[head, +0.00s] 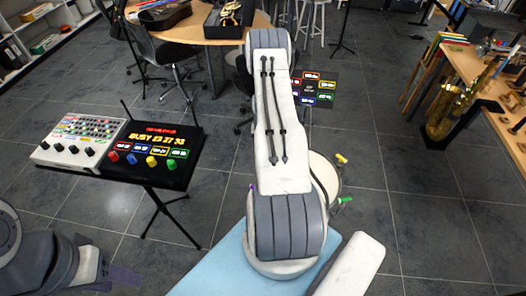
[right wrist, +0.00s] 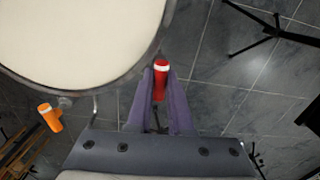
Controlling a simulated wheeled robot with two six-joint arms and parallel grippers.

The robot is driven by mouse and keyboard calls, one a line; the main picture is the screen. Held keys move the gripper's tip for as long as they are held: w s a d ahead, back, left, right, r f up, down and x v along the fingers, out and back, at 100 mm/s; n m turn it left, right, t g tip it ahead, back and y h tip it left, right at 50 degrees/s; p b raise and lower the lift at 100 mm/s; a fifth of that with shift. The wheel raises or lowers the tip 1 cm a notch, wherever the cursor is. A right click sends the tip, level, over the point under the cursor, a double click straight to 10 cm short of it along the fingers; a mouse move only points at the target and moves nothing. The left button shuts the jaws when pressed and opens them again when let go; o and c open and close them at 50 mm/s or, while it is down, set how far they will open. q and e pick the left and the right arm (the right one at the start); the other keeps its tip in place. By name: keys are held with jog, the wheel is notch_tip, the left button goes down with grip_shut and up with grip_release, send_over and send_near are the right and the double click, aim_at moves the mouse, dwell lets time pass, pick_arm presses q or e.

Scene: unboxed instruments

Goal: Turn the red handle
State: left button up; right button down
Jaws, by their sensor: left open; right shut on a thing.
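The red handle (right wrist: 160,82) has a white band near its top and sits at the rim of a round cream drum (right wrist: 75,35). My right gripper (right wrist: 160,78) is shut on the red handle, with a purple finger on each side. In the head view my own right arm hides the red handle and the right gripper. Part of the drum (head: 325,172) shows beside that arm. My left gripper (head: 122,280) is at the lower left, open and empty, far from the drum.
An orange handle (right wrist: 50,117) is on the drum's rim. A yellow handle (head: 342,158) and a green handle (head: 345,199) show on its right side. A mixer on a stand (head: 78,140) is at the left. A saxophone (head: 450,110) is at the right.

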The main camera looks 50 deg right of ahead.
jog(key=shift+n+b, duration=0.85)
jog(key=shift+n, duration=0.65)
jog(key=c, duration=0.9)
grip_release()
jog(key=shift+r, duration=0.15)
notch_tip(320, 180, up, 9)
jog(key=shift+d+r+b, duration=0.1)
jog(key=shift+b, duration=1.15)
jog(key=shift+r, duration=0.5)
